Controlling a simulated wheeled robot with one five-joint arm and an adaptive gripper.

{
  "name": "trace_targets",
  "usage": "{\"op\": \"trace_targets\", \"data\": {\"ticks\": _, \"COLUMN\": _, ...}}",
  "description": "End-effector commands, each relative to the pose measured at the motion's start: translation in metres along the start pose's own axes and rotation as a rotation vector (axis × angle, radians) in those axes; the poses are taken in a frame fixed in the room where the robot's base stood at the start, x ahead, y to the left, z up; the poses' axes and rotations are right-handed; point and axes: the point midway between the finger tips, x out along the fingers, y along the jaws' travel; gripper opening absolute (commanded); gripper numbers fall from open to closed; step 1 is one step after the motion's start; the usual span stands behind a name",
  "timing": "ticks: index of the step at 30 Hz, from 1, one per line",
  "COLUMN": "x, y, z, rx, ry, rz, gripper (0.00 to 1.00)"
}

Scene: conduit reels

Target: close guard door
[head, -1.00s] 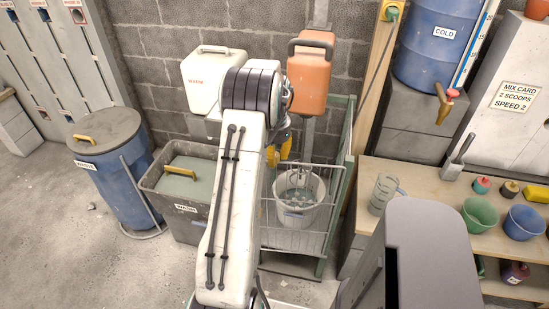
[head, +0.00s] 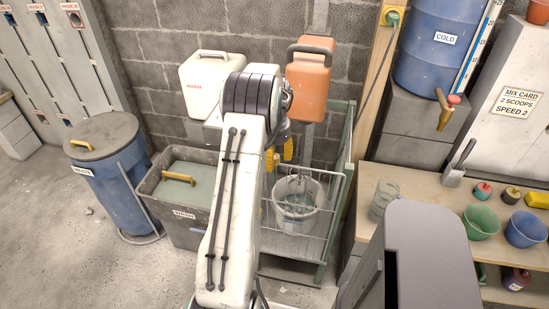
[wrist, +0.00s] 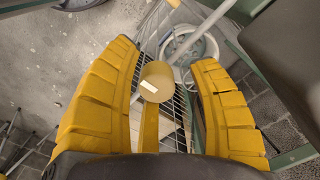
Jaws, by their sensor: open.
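The guard door (head: 318,243) is a pale wire-mesh panel at the green-framed stand, in front of a white bucket (head: 296,221). How far it stands open is hard to tell. In the wrist view a yellow handle with a round end (wrist: 157,82) stands between the fingers of my gripper (wrist: 163,95). The fingers are yellow, ribbed and spread apart, with visible room on both sides of the handle. In the head view my gripper (head: 280,155) hangs above the left side of the mesh, partly hidden by my arm. The bucket also shows in the wrist view (wrist: 190,45).
A green frame post (head: 345,150) rises right of the bucket. A grey wash tub (head: 190,230) and a blue waste bin (head: 115,200) stand left. A wooden bench (head: 425,185) with a clear jug (head: 382,200) and bowls is at right. White and orange jugs (head: 308,85) hang on the wall behind.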

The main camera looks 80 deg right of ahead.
Motion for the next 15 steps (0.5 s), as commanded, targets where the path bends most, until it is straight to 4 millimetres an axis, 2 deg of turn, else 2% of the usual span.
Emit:
{"op": "trace_targets", "data": {"ticks": 8, "x": -0.008, "y": 0.0, "z": -0.001, "rx": 0.0, "ry": 0.002, "rz": -0.001, "gripper": 0.55}}
{"op": "trace_targets", "data": {"ticks": 15, "x": -0.044, "y": -0.001, "z": -0.001, "rx": 0.0, "ry": 0.004, "rz": -0.003, "gripper": 0.55}}
